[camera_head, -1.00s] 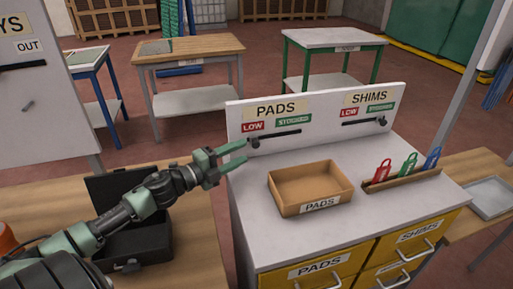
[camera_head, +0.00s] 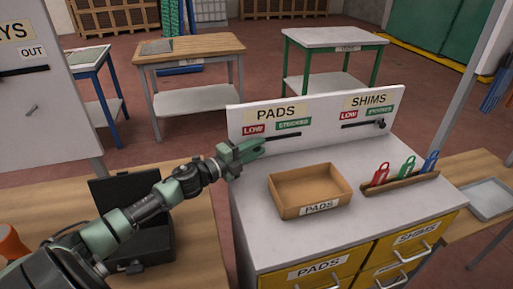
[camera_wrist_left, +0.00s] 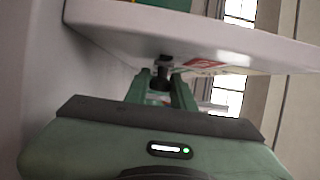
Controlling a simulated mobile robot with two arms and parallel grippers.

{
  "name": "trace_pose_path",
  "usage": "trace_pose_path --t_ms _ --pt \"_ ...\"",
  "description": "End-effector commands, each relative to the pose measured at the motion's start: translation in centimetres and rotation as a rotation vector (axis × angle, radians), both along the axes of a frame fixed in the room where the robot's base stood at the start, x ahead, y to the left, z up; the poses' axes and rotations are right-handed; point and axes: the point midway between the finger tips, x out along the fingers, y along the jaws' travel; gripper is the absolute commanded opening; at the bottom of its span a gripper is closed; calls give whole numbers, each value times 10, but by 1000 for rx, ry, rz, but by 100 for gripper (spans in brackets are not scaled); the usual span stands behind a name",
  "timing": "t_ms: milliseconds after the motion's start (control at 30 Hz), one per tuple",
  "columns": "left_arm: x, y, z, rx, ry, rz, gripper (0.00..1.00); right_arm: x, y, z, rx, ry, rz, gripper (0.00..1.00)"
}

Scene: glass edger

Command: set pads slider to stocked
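The pads slider is a dark slot (camera_head: 284,137) on the white upright panel, under the PADS label, with a red LOW tag (camera_head: 253,129) at left and a green STOCKED tag (camera_head: 293,123) at right. Its dark knob (camera_wrist_left: 162,76) shows in the left wrist view between my left fingers; in the head view the gripper hides it at the slot's LOW end. My left gripper (camera_head: 254,147) is at the panel, its fingers close together and seemingly shut on the knob; it also shows in the left wrist view (camera_wrist_left: 162,92). My right gripper is not in view.
The shims slider (camera_head: 363,125) has its knob at the right end. An open PADS box (camera_head: 310,188) and a rack (camera_head: 400,184) with red, green and blue tags stand on the cabinet top. A black open case (camera_head: 140,240) lies below my left arm.

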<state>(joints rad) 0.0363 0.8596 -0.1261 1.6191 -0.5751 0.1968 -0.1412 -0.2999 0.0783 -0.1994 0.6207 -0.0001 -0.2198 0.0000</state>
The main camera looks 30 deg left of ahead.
Motion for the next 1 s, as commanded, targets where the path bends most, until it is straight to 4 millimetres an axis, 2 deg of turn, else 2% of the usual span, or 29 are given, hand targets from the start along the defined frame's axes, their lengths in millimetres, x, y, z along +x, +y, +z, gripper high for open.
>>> trace_pose_path --t_ms 33,67,1000 --pt "0 0 0 0 0 0 8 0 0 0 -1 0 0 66" --pt "0 0 0 0 0 0 0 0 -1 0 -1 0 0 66" --pt "0 0 -1 0 1 -1 0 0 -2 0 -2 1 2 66"
